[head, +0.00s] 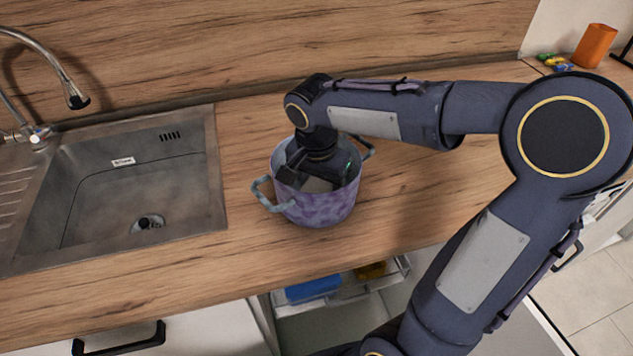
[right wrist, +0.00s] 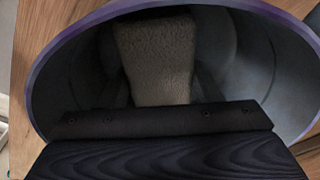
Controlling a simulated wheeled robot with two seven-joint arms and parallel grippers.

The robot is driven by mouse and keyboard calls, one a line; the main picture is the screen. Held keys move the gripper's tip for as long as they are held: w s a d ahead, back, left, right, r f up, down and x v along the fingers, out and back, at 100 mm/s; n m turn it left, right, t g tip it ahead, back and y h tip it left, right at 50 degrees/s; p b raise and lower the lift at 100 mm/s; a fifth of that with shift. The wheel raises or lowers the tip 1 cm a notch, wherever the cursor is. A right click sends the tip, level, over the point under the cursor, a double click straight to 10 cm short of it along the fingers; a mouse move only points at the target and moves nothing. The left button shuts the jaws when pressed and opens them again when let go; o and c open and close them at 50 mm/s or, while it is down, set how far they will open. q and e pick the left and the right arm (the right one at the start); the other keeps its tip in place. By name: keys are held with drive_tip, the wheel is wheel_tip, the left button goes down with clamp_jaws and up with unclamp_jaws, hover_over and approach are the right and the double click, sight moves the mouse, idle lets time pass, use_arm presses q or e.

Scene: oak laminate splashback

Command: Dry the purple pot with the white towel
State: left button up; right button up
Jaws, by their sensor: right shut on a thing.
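The purple pot (head: 318,208) stands upright on the wooden counter, right of the sink, with a grey-blue handle on each side. My right gripper (head: 318,178) reaches down into the pot from above. In the right wrist view the pot's rim (right wrist: 40,75) surrounds the gripper. The white towel (right wrist: 157,60) is inside the pot, looking greyish in the shade, and my right gripper is shut on it. A small pale part of the towel (head: 317,185) shows in the head view. The fingertips and the towel's lower end are mostly hidden. My left gripper is not in view.
A steel sink (head: 215,190) with a tap (head: 72,88) lies at the left. An open drawer (head: 345,290) under the counter holds a blue thing (head: 313,287). An orange container (head: 594,45) stands at the far right. The counter around the pot is clear.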

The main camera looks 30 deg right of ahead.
drive_tip(key=shift+w+a, duration=0.1)
drive_tip(key=shift+w+a, duration=0.5)
drive_tip(key=shift+w, duration=0.4)
drive_tip(key=shift+s+d, duration=0.3)
drive_tip(key=shift+s, duration=0.2)
drive_tip(key=shift+s+d, duration=0.3)
drive_tip(key=shift+s, duration=0.2)
drive_tip(key=shift+w+a, duration=0.35)
drive_tip(key=shift+w, duration=0.2)
drive_tip(key=shift+w+a, duration=0.3)
drive_tip(key=shift+w, duration=0.2)
drive_tip(key=shift+s+d, duration=0.35)
drive_tip(key=shift+s, duration=0.2)
drive_tip(key=shift+s+d, duration=0.3)
drive_tip(key=shift+s, duration=0.25)
drive_tip(key=shift+w+a, duration=0.1)
drive_tip(key=shift+w, duration=0.05)
